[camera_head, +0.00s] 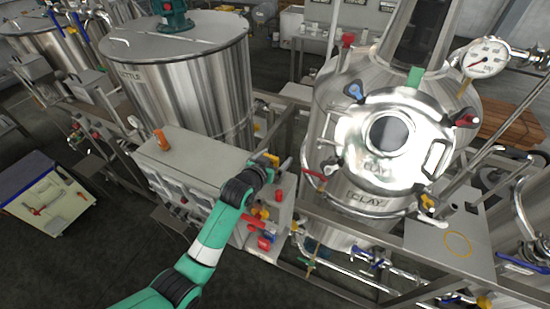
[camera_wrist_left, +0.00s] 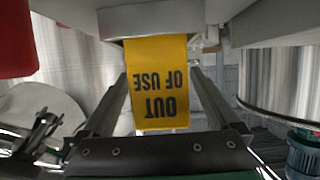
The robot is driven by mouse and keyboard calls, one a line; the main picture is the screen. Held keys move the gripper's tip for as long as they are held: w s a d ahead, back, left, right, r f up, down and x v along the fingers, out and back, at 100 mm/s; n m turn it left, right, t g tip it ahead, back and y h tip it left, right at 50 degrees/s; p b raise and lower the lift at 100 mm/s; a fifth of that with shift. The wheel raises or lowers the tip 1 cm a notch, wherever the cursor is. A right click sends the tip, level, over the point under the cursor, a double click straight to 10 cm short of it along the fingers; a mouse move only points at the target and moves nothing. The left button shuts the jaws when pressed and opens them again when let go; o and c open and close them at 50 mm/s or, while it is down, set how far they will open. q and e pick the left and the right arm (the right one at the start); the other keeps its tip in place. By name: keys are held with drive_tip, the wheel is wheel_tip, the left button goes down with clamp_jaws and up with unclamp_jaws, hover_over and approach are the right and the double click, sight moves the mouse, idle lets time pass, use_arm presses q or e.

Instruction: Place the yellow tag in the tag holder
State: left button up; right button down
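The yellow tag (camera_wrist_left: 157,85), printed OUT OF USE, shows upside down and face on in the left wrist view. Its upper end meets a pale grey edge (camera_wrist_left: 150,20); whether that is the tag holder I cannot tell. My left gripper (camera_wrist_left: 158,78) has its fingers apart, one beside each side edge of the tag; contact is not clear. In the head view my left gripper (camera_head: 266,168) is at the right end of a grey control box, beside a small yellow piece (camera_head: 271,158). My right gripper is not in view.
The grey control box (camera_head: 185,160) carries red and yellow fittings and an orange piece (camera_head: 162,139). A steel tank marked CLAY (camera_head: 365,195) stands close on the right, another tank (camera_head: 190,90) behind. Pipes and rails run below. Open floor (camera_head: 110,250) lies at left.

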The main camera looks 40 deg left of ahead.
use_arm(q)
drive_tip(key=shift+s+r, duration=0.15)
drive_tip(key=shift+r, duration=0.15)
drive_tip(key=p+v, duration=0.1)
drive_tip(key=v, duration=0.5)
drive_tip(key=shift+d, duration=0.1)
drive_tip(key=p+v, duration=0.4)
drive_tip(key=v, duration=0.1)
drive_tip(key=shift+s+d, duration=0.1)
drive_tip(key=shift+s, duration=0.25)
